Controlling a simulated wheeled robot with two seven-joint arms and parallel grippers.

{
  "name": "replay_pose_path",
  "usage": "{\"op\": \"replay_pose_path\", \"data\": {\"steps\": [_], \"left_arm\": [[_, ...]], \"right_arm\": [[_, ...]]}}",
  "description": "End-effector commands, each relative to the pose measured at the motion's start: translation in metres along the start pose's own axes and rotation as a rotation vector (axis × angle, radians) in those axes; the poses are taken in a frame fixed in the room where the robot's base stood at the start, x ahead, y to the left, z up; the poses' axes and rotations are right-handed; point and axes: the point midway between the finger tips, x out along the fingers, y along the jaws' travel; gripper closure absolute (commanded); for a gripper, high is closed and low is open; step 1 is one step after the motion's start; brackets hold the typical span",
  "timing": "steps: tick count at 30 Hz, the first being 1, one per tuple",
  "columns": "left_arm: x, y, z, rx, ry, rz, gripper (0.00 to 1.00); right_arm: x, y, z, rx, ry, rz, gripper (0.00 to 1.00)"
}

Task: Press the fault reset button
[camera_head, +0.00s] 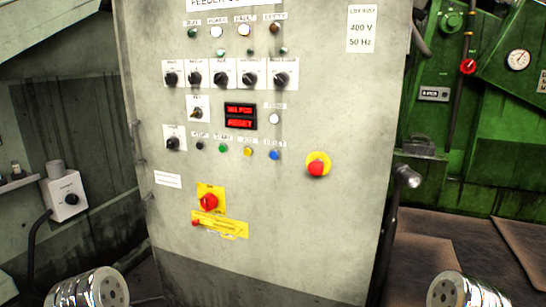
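A grey control cabinet (300,220) fills the middle of the head view. Its lower row has a black button (199,147), a green button (223,148), a yellow button (248,152) and a blue button (274,155). The small label above the blue button seems to read "RESET", but is blurred. A white button or lamp (273,118) sits above it. A red-lit display (240,117) is left of that; its lower line seems to read "RESET". Neither gripper can be made out. Silver cylindrical parts, seemingly of my arms, show at the bottom left and bottom right.
A red mushroom button on yellow (317,166) sits right of the blue button. A red rotary switch (209,202) is below. Several black selector knobs line the upper panel. A grey box (65,196) stands left; green machinery (480,100) stands right. Nothing blocks the panel front.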

Motion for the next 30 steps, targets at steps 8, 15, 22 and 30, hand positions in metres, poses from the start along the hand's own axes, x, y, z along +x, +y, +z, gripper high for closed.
{"op": "replay_pose_path", "data": {"steps": [8, 15, 22, 30], "left_arm": [[0.0000, 0.0000, 0.0000, 0.000, 0.000, 0.000, 1.00], [0.0000, 0.0000, 0.0000, 0.000, 0.000, 0.000, 1.00], [0.0000, 0.0000, 0.0000, 0.000, 0.000, 0.000, 1.00], [0.0000, 0.0000, 0.0000, 0.000, 0.000, 0.000, 1.00]], "right_arm": [[0.0000, 0.0000, 0.0000, 0.000, 0.000, 0.000, 1.00], [0.0000, 0.0000, 0.0000, 0.000, 0.000, 0.000, 1.00], [0.0000, 0.0000, 0.0000, 0.000, 0.000, 0.000, 1.00], [0.0000, 0.0000, 0.0000, 0.000, 0.000, 0.000, 1.00]]}}
